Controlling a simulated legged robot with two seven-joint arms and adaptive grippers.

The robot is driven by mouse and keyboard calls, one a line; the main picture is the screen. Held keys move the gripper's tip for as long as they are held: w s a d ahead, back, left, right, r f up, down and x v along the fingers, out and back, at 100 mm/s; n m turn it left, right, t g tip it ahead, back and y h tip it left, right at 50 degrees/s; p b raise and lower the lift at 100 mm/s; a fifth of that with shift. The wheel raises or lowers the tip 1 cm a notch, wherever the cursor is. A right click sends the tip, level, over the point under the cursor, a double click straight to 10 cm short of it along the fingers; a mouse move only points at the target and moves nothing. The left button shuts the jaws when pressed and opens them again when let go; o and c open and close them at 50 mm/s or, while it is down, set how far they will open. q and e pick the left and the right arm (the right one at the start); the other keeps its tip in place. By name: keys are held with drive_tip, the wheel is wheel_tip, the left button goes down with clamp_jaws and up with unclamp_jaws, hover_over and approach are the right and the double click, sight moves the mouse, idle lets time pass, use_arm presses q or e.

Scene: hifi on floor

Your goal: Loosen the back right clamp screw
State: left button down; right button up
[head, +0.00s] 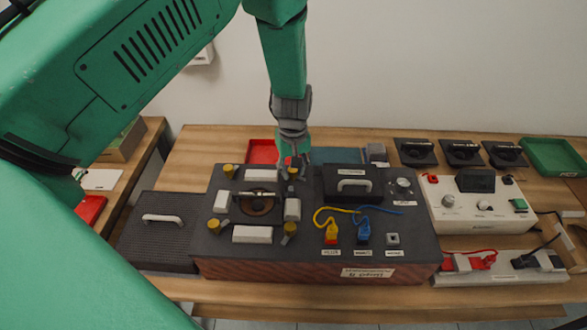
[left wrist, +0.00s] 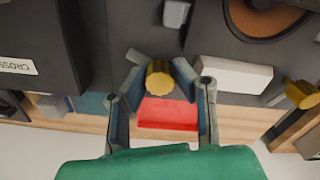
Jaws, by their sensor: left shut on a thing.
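The back right clamp screw, a yellow ribbed knob (left wrist: 159,82), sits between the fingertips of my left gripper (left wrist: 157,74) in the left wrist view. The fingers are shut on its sides. Other yellow clamp screws show at the back left (head: 228,170), front left (head: 213,226) and front right (head: 289,229), around the round speaker (head: 258,203). My right gripper is not in view.
White blocks (head: 252,234) lie around the speaker. A black box with a handle (head: 352,185) stands right of my gripper. Yellow and blue plugs (head: 363,234) are in front.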

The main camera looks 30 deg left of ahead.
use_arm(q)
drive_tip(key=shift+w+r, duration=0.15)
drive_tip(key=shift+w, duration=0.1)
drive_tip(key=c, duration=1.4)
unclamp_jaws()
drive_tip(key=shift+o, duration=0.4)
drive_tip(key=shift+s, duration=0.1)
wheel_tip(320, 180, up, 12)
drive_tip(key=shift+f, duration=0.2)
